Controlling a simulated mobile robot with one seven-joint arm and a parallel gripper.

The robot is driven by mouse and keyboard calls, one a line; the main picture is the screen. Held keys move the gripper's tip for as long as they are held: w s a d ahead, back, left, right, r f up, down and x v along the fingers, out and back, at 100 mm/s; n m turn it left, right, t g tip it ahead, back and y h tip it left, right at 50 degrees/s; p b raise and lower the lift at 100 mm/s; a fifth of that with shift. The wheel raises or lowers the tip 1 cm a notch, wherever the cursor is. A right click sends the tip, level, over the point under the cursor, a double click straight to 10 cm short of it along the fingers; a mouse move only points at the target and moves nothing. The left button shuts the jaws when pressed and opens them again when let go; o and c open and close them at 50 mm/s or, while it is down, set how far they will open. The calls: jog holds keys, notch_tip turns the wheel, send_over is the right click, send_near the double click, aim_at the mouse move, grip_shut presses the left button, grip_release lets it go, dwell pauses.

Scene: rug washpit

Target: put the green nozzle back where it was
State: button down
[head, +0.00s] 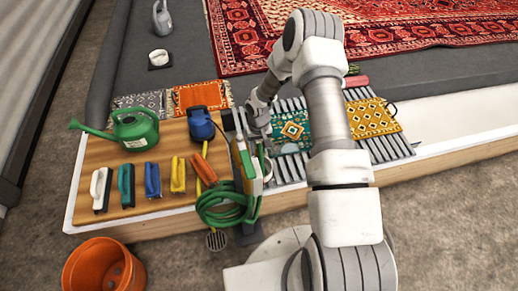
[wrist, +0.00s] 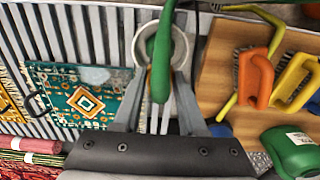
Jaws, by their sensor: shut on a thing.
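The green nozzle (wrist: 160,62) is between the two fingers of my gripper (wrist: 160,95), which is shut on it. In the wrist view a pale grey ring (wrist: 136,45) lies behind or around the nozzle; I cannot tell whether the nozzle passes through it. In the head view my gripper (head: 261,128) is above the near-left end of the slatted rack, by the post with the coiled green hose (head: 222,212). The nozzle is hard to make out there among post, hose and fingers.
A wooden board (head: 85,195) on the left holds a green watering can (head: 134,130), a blue object (head: 201,125) and several brushes. The slatted rack (head: 290,170) bears a teal patterned piece (head: 290,131) and a yellow one (head: 372,118). An orange bucket (head: 100,268) stands on the floor.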

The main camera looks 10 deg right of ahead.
jog(key=shift+f, duration=0.25)
jog(key=shift+c, duration=2.3)
grip_release()
jog(key=shift+r, duration=0.1)
jog(key=shift+r, duration=0.1)
jog(key=s+d+r+t+h+p, duration=0.1)
jog(key=s+r+p, duration=0.15)
jog(key=r, duration=1.65)
jog(key=s+d+r+t+p, duration=0.1)
jog(key=s+r, duration=0.3)
jog(key=r, duration=1.5)
jog(key=s+a+r+t, duration=0.1)
jog(key=s+r, duration=0.5)
jog(key=s, duration=0.4)
jog(key=s+a+r+t+y, duration=0.1)
jog(key=s+r+t, duration=0.1)
jog(key=s+r, duration=0.4)
jog(key=s, duration=0.4)
jog(key=shift+s+t, duration=0.25)
jog(key=shift+t, duration=0.05)
